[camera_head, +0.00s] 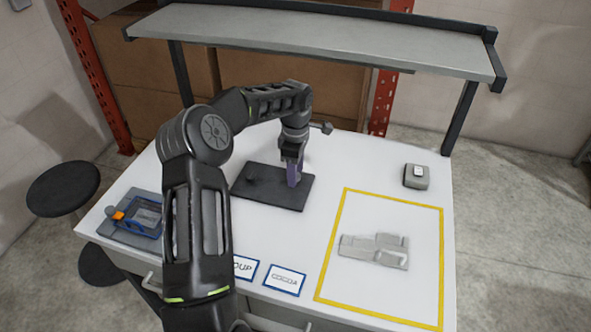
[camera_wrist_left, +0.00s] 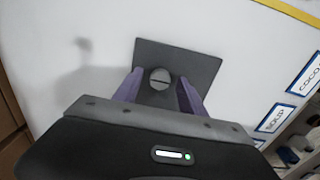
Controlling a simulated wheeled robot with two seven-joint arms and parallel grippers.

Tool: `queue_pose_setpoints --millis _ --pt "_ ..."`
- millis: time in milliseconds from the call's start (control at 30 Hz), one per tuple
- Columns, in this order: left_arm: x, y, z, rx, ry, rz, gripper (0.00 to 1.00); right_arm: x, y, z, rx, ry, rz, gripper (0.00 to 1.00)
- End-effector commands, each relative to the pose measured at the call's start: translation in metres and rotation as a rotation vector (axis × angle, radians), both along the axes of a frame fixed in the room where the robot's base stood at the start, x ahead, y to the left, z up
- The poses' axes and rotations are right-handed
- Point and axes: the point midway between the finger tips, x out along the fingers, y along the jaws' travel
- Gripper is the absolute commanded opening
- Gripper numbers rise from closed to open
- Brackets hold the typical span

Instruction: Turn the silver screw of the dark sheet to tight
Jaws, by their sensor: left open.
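The dark sheet (camera_head: 268,198) lies flat on the white table; in the wrist view it is a dark square (camera_wrist_left: 207,68). The silver screw (camera_wrist_left: 160,76) shows in the wrist view as a round head with a slot running roughly across the picture. My left gripper (camera_head: 294,182) points down over the right part of the sheet and hides the screw in the head view. In the wrist view its purple fingers (camera_wrist_left: 160,88) are open, one on each side of the screw head, with gaps showing. Whether the fingertips touch the sheet is unclear. My right gripper is not in view.
SOUP and COCOA (camera_head: 285,280) labels lie at the front edge. A grey piece (camera_head: 374,251) lies inside a yellow outline at the right, with a small grey box (camera_head: 416,182) behind. A shelf (camera_head: 320,35) spans above the back.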

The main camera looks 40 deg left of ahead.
Motion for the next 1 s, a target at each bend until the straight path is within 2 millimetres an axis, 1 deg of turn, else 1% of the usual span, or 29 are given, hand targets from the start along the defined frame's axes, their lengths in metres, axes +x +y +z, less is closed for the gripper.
queue_pose_setpoints --millis 100,700,1000 --pt "-0.0001 -0.0001 0.0 0.0 0.0 0.0 0.48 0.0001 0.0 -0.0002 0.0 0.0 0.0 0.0" --pt "0.0 -0.0001 0.0004 0.0 0.0 0.0 0.0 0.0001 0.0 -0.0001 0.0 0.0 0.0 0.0" --pt "0.0001 -0.0001 0.0004 0.0 0.0 -0.003 0.0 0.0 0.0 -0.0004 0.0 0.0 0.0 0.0"
